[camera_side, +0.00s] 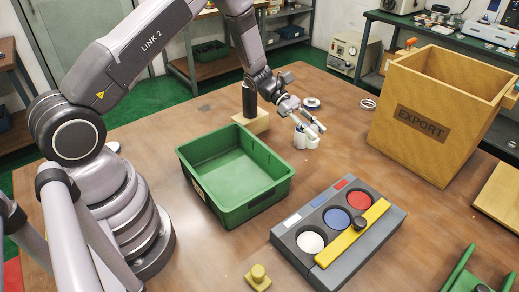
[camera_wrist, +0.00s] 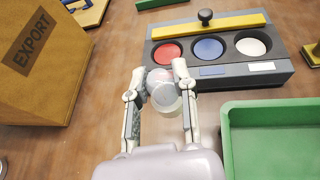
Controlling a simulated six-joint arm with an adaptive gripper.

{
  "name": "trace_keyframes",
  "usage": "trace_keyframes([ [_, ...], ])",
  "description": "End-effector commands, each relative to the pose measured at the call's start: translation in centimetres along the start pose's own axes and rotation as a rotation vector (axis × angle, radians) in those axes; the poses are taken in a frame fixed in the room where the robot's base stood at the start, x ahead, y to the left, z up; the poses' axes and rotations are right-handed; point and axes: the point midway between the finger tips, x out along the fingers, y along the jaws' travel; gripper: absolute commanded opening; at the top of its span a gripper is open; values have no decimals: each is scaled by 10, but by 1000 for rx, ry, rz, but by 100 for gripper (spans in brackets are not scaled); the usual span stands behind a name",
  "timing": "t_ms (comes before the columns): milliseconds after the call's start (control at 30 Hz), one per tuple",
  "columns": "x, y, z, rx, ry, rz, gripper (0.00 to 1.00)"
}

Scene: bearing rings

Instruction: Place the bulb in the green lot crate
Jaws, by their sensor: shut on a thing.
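The bulb (camera_wrist: 163,92) is pale and partly see-through, and it sits between the two fingers of my gripper (camera_wrist: 159,72) in the wrist view. In the side view the pale bulb (camera_side: 306,138) shows at the fingertips of my gripper (camera_side: 309,124), which is shut on it. I cannot tell whether the bulb touches the table. The green lot crate (camera_side: 225,162) stands open and looks empty, to the left of and nearer than my gripper. The crate also shows at the lower right of the wrist view (camera_wrist: 278,140).
A tall wooden EXPORT box (camera_side: 421,128) stands to the right. A grey tray (camera_side: 350,240) with red, blue and white round wells and a yellow bar (camera_side: 352,233) lies in front. A wooden block (camera_side: 252,122) with a black cylinder stands behind the crate. Pale rings (camera_side: 368,104) lie behind.

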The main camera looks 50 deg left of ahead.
Motion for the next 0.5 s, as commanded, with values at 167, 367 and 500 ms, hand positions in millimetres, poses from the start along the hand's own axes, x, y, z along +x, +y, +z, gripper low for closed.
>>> trace_keyframes([
  [167, -17, -9, 11, -7, 7, 3, 0],
  [367, -44, -41, -7, -10, 21, 7, 0],
  [500, -65, -73, -17, -12, 25, 9, 0],
])
